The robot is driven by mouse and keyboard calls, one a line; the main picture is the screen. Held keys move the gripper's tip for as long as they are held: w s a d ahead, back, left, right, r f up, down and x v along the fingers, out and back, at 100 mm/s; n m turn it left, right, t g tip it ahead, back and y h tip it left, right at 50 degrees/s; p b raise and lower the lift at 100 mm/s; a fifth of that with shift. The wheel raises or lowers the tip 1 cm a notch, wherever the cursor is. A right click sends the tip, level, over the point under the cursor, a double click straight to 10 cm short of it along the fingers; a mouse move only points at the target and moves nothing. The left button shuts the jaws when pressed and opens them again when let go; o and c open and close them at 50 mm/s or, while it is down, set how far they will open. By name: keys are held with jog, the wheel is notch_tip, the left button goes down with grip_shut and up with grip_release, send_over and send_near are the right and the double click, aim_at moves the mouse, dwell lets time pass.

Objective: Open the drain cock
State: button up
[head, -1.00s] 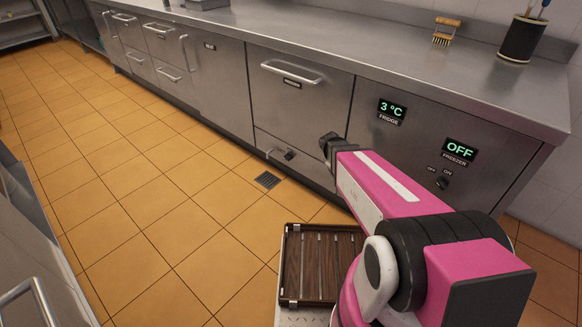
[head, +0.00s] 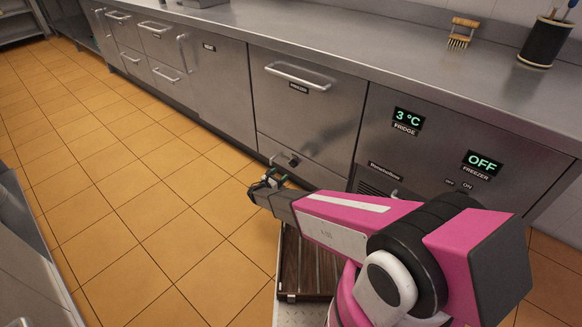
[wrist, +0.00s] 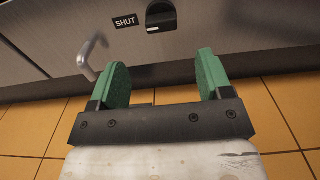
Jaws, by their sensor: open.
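The drain cock's black knob (head: 293,160) sits low on the steel front below the counter. In the wrist view, the knob (wrist: 160,17) is at the top, just right of a label reading "SHUT" (wrist: 125,21). A bent metal spout (wrist: 88,58) sticks out to the left of the knob. My gripper (wrist: 160,75) has two green fingers spread apart with nothing between them. The knob lies beyond the fingertips, apart from them and roughly in line with the gap. In the head view, my gripper (head: 268,180) is just in front of and below the knob.
A slatted wooden rack (head: 305,265) is at the bottom, partly hidden by my pink arm. The fridge display (head: 408,118) reads 3 °C; the freezer display (head: 483,162) reads OFF. The tiled floor (head: 130,220) is clear to the left.

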aim_at(291, 166)
jog(key=x, duration=0.9)
jog(key=shift+w+d, duration=0.25)
jog(key=shift+d, duration=0.05)
jog(key=c, duration=0.9)
